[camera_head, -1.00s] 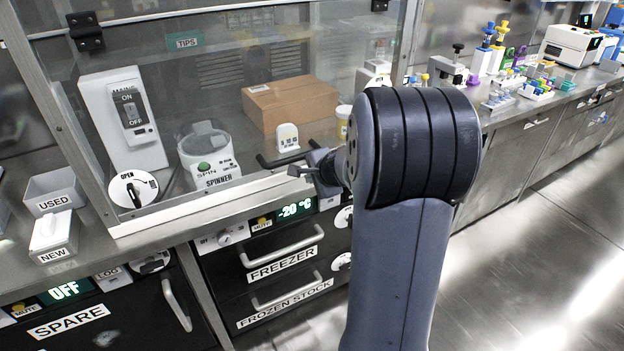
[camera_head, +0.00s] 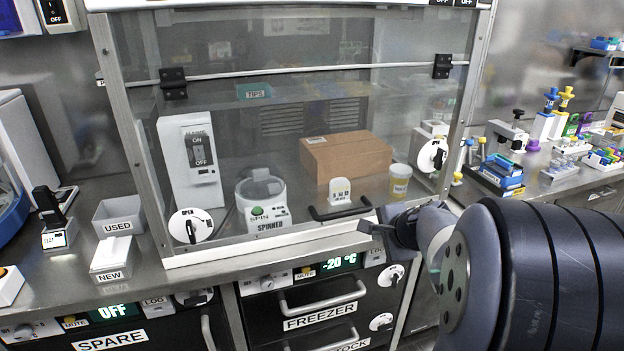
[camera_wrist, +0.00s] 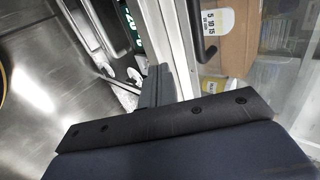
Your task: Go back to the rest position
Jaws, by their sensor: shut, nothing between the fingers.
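My gripper (camera_head: 378,228) is at the right of the middle in the head view, just in front of the lower edge of the glass cabinet (camera_head: 212,253). It is close to the right end of the black sash handle (camera_head: 340,209); I cannot tell whether it touches it. Its fingers are shut with nothing seen between them. In the wrist view my gripper (camera_wrist: 155,85) points toward the cabinet's metal frame, with the black handle (camera_wrist: 204,40) to its right. My arm fills the lower right of the head view.
Below the gripper is the freezer drawer (camera_head: 320,312) with its bar handle. Behind the glass stand a spinner (camera_head: 262,200), a cardboard box (camera_head: 346,157) and a lidded jar (camera_head: 399,182). USED (camera_head: 118,217) and NEW (camera_head: 110,256) trays stand at left. Racks crowd the right bench.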

